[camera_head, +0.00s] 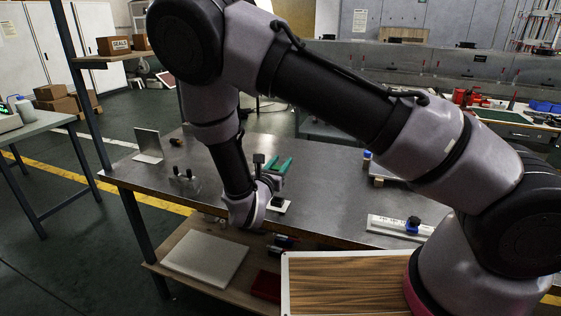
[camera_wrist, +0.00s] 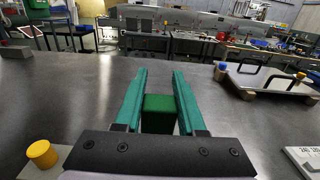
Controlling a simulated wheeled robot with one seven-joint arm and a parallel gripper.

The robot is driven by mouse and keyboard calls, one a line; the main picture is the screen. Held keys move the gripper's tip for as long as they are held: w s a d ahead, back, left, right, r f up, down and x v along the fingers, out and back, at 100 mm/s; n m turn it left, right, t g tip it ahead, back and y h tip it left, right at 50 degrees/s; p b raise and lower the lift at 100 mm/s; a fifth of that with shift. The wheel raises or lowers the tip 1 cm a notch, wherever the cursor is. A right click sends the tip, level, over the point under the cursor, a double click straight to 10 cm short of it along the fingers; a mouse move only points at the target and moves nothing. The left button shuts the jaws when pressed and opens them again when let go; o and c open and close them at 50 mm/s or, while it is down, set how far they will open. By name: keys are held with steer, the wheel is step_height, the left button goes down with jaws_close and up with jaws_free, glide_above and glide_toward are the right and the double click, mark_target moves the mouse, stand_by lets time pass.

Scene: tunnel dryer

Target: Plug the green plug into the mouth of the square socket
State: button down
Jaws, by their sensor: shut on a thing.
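My gripper (camera_wrist: 158,100) has two teal fingers that reach forward over the metal table. It is shut on the green plug (camera_wrist: 160,104), a dark green block that sits between the fingers. In the head view my gripper (camera_head: 282,166) is low over the middle of the table, and the plug cannot be made out between the fingers. A small pale plate with a dark part on it (camera_head: 283,207) lies near the table's front edge, partly behind my wrist. I cannot tell whether it is the square socket. No socket mouth can be made out in either view.
A board with black handles (camera_wrist: 268,76) lies to the right. A yellow cylinder (camera_wrist: 42,153) stands on a plate at lower left. A metal bracket (camera_head: 148,144) stands at the table's left end. A white rail-like device (camera_head: 398,226) lies at the front right.

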steer(key=shift+f, duration=2.5)
steer(key=shift+f, duration=1.35)
steer(key=shift+f, duration=0.15)
steer(key=shift+c, duration=2.1)
jaws_free()
steer(key=v, duration=1)
steer(key=shift+s, duration=0.4)
steer(key=shift+a, duration=0.15)
